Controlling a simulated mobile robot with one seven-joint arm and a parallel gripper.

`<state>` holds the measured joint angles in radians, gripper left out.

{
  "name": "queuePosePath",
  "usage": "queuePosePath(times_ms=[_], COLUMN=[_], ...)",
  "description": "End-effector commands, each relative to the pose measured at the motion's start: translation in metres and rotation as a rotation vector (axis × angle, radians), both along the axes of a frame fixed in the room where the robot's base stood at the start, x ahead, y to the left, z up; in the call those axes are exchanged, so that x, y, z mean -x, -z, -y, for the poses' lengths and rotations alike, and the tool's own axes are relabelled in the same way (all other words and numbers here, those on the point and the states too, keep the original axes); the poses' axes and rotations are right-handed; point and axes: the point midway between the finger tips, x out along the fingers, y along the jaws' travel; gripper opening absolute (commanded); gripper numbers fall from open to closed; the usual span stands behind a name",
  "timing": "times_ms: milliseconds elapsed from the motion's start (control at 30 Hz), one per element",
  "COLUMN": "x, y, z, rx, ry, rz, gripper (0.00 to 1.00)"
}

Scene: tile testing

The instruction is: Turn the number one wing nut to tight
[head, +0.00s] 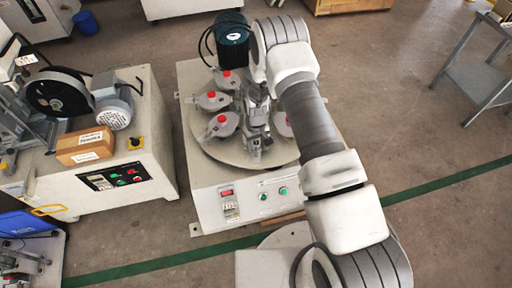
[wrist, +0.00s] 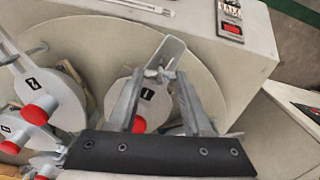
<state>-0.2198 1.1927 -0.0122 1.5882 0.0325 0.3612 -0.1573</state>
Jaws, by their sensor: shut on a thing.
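The number one station is a grey plate (wrist: 148,96) with a black number label and a red knob (wrist: 138,124), on the round turntable (wrist: 205,70) in the wrist view. A small metal wing nut (wrist: 157,73) sits at its outer end, by an upright U-shaped bracket (wrist: 170,52). My gripper (wrist: 158,78) has its two fingertips closed around the wing nut. In the head view my gripper (head: 254,150) is over the front of the turntable (head: 225,153), and my arm hides part of it. The wing nut is too small to make out there.
Several similar stations with red knobs (head: 211,95) stand around the turntable close to my gripper. A dark green motor (head: 232,42) is at the back. The machine's front panel has a red switch (head: 227,192) and green buttons. Another machine (head: 150,165) stands at the left.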

Motion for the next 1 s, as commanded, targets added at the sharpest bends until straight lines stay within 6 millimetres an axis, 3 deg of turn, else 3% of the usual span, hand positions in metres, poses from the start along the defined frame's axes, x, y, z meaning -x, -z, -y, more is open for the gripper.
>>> queuePosePath(times_ms=[500, 1000], x=[-0.0007, -0.0006], y=[-0.0001, -0.0005], z=[0.0, -0.0003], rx=[-0.001, -0.001], ry=[0.349, 0.422], rz=[0.002, 0.002], gripper=[0.0, 0.0])
